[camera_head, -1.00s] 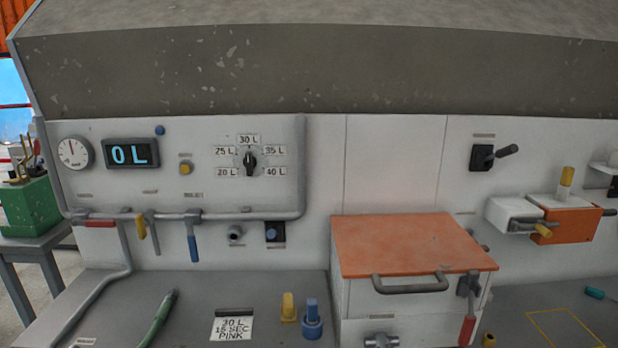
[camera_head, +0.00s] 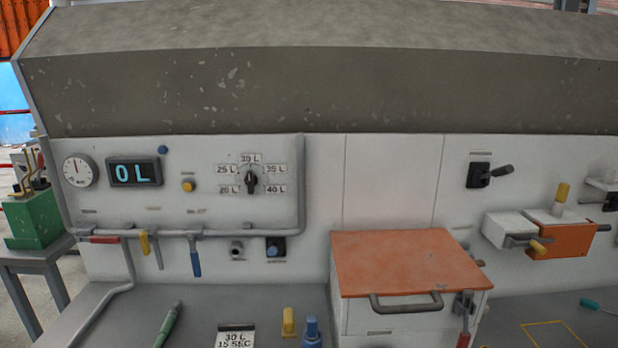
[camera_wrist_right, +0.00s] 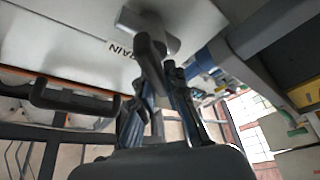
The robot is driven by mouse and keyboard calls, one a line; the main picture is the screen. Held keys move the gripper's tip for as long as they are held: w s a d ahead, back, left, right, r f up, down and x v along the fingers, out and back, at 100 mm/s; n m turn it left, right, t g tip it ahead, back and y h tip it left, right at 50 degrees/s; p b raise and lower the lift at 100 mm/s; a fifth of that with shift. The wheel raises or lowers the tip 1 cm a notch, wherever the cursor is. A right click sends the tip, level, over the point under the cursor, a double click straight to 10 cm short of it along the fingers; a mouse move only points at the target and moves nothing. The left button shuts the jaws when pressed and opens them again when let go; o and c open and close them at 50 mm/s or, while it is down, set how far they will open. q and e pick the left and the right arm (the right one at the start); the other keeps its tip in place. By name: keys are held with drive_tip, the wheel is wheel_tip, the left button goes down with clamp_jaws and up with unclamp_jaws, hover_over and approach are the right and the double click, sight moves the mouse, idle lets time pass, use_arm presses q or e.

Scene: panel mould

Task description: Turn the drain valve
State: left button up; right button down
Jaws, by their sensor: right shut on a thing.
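The drain valve (camera_wrist_right: 178,18) shows at the top of the right wrist view, a grey fitting on a white surface beside a label reading DRAIN. Its grey lever (camera_wrist_right: 150,48) reaches from the fitting down between my right gripper's fingers. My right gripper (camera_wrist_right: 156,88) is shut on this lever, one dark finger on each side. The end of the lever is partly hidden by the fingers. Neither gripper shows in the head view, and my left gripper is in neither view.
In the head view, an orange-lidded box (camera_head: 405,262) stands on the bench, with a display (camera_head: 134,172) reading 0 L and a dial (camera_head: 250,182) on the panel. A dark bar handle (camera_wrist_right: 75,98) is left of my gripper in the wrist view.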

drive_tip(key=n+g+p, duration=0.1)
drive_tip(key=n+p, duration=0.1)
drive_tip(key=n, duration=0.1)
drive_tip(key=shift+a+y, duration=0.1)
drive_tip(key=shift+y, duration=0.3)
drive_tip(key=shift+f+n+g+p, duration=0.15)
drive_tip(key=shift+n+g+p, duration=0.15)
drive_tip(key=shift+n+p, duration=0.1)
drive_tip(key=shift+f, duration=0.2)
